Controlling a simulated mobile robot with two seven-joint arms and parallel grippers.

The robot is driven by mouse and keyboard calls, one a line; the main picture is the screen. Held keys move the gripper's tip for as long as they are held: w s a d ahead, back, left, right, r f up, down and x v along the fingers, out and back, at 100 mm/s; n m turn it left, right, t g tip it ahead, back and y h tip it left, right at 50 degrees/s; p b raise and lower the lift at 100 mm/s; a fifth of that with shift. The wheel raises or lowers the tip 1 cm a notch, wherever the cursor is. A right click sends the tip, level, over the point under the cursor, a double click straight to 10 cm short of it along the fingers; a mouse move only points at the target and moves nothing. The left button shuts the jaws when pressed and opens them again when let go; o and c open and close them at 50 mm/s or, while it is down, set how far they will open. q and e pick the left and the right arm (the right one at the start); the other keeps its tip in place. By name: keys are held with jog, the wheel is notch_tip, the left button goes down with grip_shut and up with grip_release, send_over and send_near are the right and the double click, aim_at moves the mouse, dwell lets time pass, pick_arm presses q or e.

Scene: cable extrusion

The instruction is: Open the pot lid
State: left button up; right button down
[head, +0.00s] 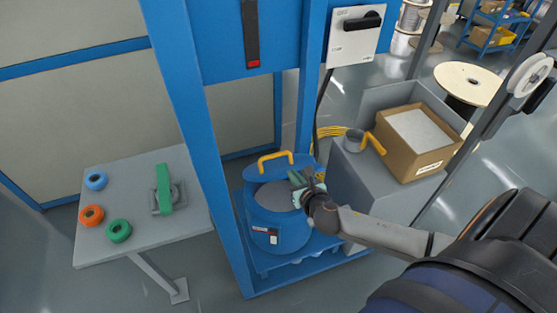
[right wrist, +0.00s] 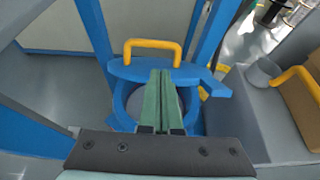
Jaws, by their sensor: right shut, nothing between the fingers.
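The blue pot (head: 278,236) stands on a blue platform inside the blue frame. Its mouth is partly uncovered, and grey content (head: 272,195) shows inside. The blue lid (head: 254,172) with its yellow handle (head: 275,159) is at the far side of the mouth; the lid (right wrist: 126,71) and handle (right wrist: 152,46) also show in the right wrist view. My right gripper (head: 296,179) is over the pot's right side, with green fingers together and empty. In the right wrist view its fingertips (right wrist: 160,73) overlap the lid's near edge; contact cannot be told. My left gripper is out of view.
A grey table (head: 190,240) at the left holds blue, orange and green rolls and a green-handled tool (head: 164,190). A grey cabinet (head: 360,182) right of the pot carries a yellow-handled scoop (head: 354,140) and a cardboard box (head: 408,168). Blue posts flank the pot.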

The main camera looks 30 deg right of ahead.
aim_at(283, 170)
jog(key=b+x, duration=0.1)
jog(key=x, duration=0.8)
jog(key=shift+b, duration=0.35)
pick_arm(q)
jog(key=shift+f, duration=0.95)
